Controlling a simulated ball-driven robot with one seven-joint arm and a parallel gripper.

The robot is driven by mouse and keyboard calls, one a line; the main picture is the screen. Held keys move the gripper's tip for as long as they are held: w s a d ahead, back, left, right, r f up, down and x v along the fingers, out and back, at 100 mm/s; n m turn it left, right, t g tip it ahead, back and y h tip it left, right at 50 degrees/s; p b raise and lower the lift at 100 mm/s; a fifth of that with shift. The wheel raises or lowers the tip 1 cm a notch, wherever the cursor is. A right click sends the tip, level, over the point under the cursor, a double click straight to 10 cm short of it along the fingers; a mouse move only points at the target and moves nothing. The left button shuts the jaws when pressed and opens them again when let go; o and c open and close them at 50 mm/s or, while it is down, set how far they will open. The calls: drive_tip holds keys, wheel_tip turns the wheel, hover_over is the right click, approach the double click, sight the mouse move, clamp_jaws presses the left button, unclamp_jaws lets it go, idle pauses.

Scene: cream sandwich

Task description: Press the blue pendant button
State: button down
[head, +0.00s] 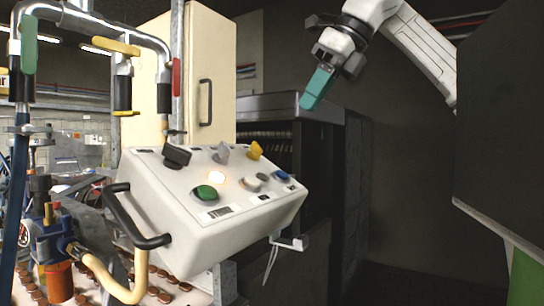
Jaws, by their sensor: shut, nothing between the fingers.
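The blue button (282,175) sits near the right end of the sloped face of a white control box (180,225). A white button (252,184) and a green button (206,193) lie to its left on the same face. My gripper (309,103), with teal fingers, is shut and empty. It hangs in the air above and to the right of the blue button, clearly apart from it, with its fingers pointing down and left. Nothing covers the blue button in this view.
Black (177,156), grey (221,153) and yellow (255,150) knobs stand along the box's upper edge, near a glowing lamp (217,177). A black handle (130,217) sticks out at the left. Pipes (95,27) and a cream cabinet (210,70) stand behind. The air between gripper and box looks clear.

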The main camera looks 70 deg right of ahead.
sight(282, 173)
drive_tip(key=shift+s+d+r+m+g+h, duration=0.2)
drive_tip(key=shift+s+d+m+g+h, duration=0.2)
drive_tip(key=shift+s+g, duration=0.25)
drive_tip(key=shift+w+f, duration=0.1)
drive_tip(key=p+x, duration=0.2)
drive_tip(key=x, duration=1.1)
drive_tip(key=shift+w+a+f, duration=0.1)
drive_tip(key=shift+f, duration=0.05)
drive_tip(key=shift+w+f, duration=0.1)
drive_tip(key=shift+f, duration=0.1)
